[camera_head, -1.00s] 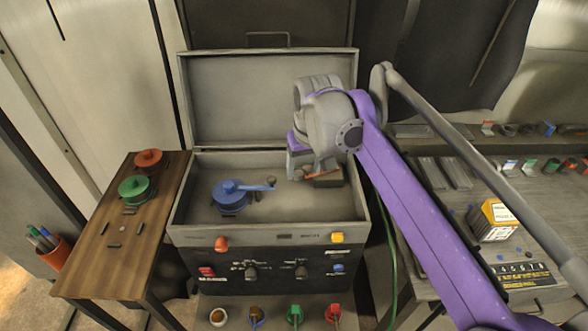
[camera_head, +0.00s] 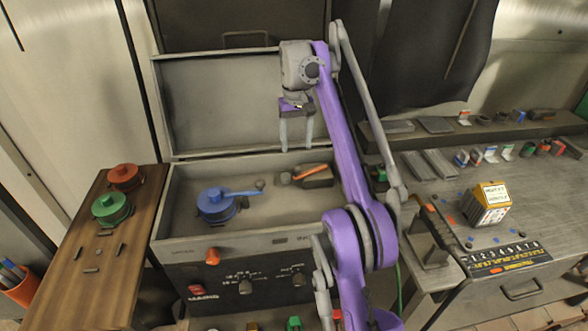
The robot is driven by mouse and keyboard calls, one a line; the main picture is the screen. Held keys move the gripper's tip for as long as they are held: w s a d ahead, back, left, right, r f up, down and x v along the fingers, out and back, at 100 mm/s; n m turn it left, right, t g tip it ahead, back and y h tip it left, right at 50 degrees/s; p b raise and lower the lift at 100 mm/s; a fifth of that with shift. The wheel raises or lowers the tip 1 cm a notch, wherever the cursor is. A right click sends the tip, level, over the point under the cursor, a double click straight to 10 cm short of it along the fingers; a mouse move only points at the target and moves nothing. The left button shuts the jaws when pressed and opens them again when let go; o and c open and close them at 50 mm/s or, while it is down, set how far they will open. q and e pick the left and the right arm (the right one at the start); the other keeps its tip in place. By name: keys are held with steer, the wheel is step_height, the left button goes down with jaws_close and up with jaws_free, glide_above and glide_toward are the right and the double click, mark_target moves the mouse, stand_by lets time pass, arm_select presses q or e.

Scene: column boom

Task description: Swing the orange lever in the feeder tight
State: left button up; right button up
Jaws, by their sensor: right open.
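The feeder is a grey open case (camera_head: 168,228) with its lid raised at the back. Inside it on the right, an orange lever (camera_head: 311,171) lies on a dark block, slanting up to the right. A blue round part with a blue arm (camera_head: 216,205) sits to its left in the case. My right gripper (camera_head: 297,146) hangs above and behind the orange lever, its two grey fingers pointing down and spread apart with nothing between them. It looks clear of the lever. My left gripper is not in view.
A wooden side table (camera_head: 62,270) at the left bears a red round part (camera_head: 124,177) and a green one (camera_head: 110,208). A grey workbench (camera_head: 545,205) at the right holds a yellow-and-white box (camera_head: 487,204) and small coloured parts. The raised lid (camera_head: 220,105) stands close behind my right gripper.

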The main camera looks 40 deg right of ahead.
mark_target(296, 167)
step_height(296, 167, down, 8)
steer(key=shift+f+b, duration=0.1)
steer(key=shift+b, duration=1.1)
jaws_close()
stand_by(0.5)
